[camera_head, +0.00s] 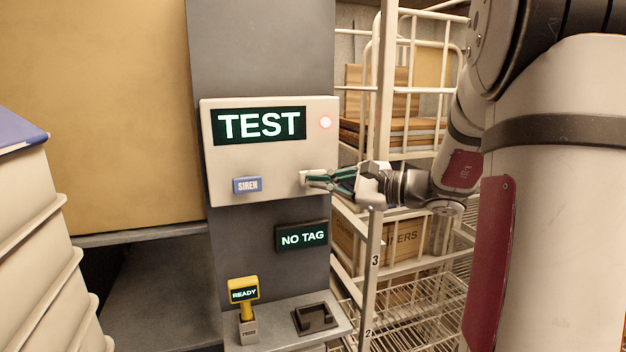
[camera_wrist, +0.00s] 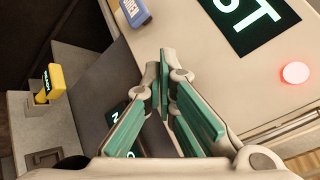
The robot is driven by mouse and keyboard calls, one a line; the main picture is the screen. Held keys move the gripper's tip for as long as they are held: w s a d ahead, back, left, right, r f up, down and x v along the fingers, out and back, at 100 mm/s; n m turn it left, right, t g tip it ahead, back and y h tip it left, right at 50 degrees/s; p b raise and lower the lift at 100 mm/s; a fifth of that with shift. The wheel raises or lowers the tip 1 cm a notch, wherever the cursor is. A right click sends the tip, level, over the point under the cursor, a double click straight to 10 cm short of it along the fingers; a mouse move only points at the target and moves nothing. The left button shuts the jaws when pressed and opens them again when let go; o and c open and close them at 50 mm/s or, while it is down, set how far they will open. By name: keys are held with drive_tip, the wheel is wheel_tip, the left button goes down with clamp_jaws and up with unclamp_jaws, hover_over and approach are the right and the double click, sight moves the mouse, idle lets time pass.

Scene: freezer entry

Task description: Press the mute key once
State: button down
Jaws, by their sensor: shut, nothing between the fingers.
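A pale alarm panel (camera_head: 222,158) on a grey column shows TEST on its dark screen (camera_head: 258,125), with a lit red lamp (camera_head: 325,122). A blue SIREN key (camera_head: 247,185) is at its lower left; it also shows in the wrist view (camera_wrist: 134,12). My gripper (camera_head: 316,179) is shut and empty, its fingertips at the panel's lower right. No label reading mute is visible; a small pale patch at the fingertips may be a key or part of a finger. I cannot tell whether the fingertips touch the panel. In the wrist view my gripper (camera_wrist: 165,85) points toward the panel.
Below the panel are a NO TAG display (camera_head: 303,237), a yellow READY handheld (camera_head: 243,290) in a holder, and a dark tray (camera_head: 314,318) on a ledge. A white wire rack (camera_head: 376,255) with boxes stands right, close to my arm. Stacked pale bins (camera_head: 40,230) stand left.

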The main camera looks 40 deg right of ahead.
drive_tip(key=shift+w, duration=0.1)
drive_tip(key=shift+w+d, duration=0.15)
drive_tip(key=shift+w, duration=0.15)
drive_tip(key=shift+w+d+b, duration=0.1)
drive_tip(key=shift+w+b, duration=0.2)
drive_tip(key=shift+w, duration=0.1)
idle(0.7)
drive_tip(key=shift+w+r, duration=0.15)
drive_tip(key=shift+w, duration=0.1)
idle(0.8)
drive_tip(key=shift+s, duration=0.8)
drive_tip(key=shift+s+p, duration=0.15)
drive_tip(key=shift+p, duration=0.15)
